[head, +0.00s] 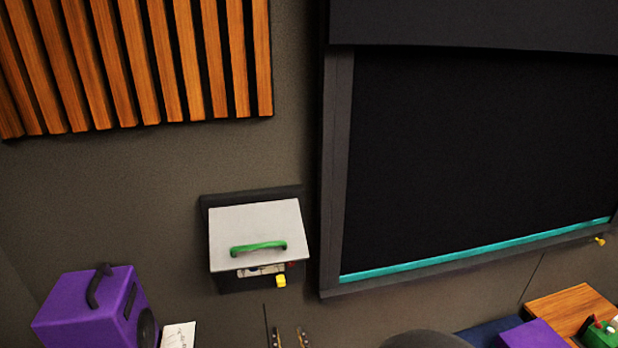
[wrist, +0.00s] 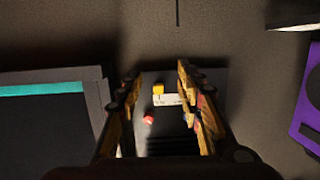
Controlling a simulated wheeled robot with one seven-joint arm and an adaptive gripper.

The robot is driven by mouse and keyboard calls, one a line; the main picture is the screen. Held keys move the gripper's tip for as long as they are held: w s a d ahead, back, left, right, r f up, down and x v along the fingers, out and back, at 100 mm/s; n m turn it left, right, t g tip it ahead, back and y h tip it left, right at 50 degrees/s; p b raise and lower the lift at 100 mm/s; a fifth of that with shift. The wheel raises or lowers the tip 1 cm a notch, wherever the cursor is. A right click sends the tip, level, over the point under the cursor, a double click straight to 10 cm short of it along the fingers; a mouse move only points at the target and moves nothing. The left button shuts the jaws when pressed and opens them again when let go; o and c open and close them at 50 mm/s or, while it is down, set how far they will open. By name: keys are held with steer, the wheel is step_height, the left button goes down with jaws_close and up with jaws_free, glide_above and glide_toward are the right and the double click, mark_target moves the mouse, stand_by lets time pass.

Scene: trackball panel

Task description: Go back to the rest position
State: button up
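My gripper (wrist: 158,72) is open and empty; its two yellowish fingers stand apart in the wrist view. Its fingertips also show at the bottom edge of the head view (head: 289,337), below the wall panel. The panel has a light grey tilted lid (head: 245,222) with a green handle (head: 258,247). Under the lid are a yellow knob (head: 281,281) and a small red part (head: 290,264). The wrist view shows the yellow knob (wrist: 158,88), a red part (wrist: 149,120) and a white strip (wrist: 170,100) between the fingers, with no visible contact.
A purple speaker-like box (head: 88,308) with a dark handle stands at lower left. A large dark screen (head: 480,150) with a teal strip (head: 470,250) is right of the panel. A wooden block (head: 570,306) and green box (head: 600,335) sit at lower right. Wooden slats (head: 150,60) hang upper left.

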steer(key=s+a+f+n+g, duration=0.1)
steer(key=s+f+g, duration=0.5)
steer(key=f, duration=0.3)
steer(key=s+d+r+g+h, duration=0.1)
steer(key=s+d+r+g, duration=0.15)
steer(key=s+g, duration=0.35)
steer(key=s+d+r+m+t+h, duration=0.1)
steer(key=s+d+r, duration=0.3)
steer(key=d+r, duration=0.7)
steer(key=s+d+r+m+t+h, duration=0.1)
steer(key=s+d+r+m+h, duration=0.1)
steer(key=d+r, duration=1)
step_height(320, 180, up, 2)
steer(key=shift+s+r+m, duration=0.1)
steer(key=shift+s+m, duration=0.4)
steer(key=shift+s, duration=0.65)
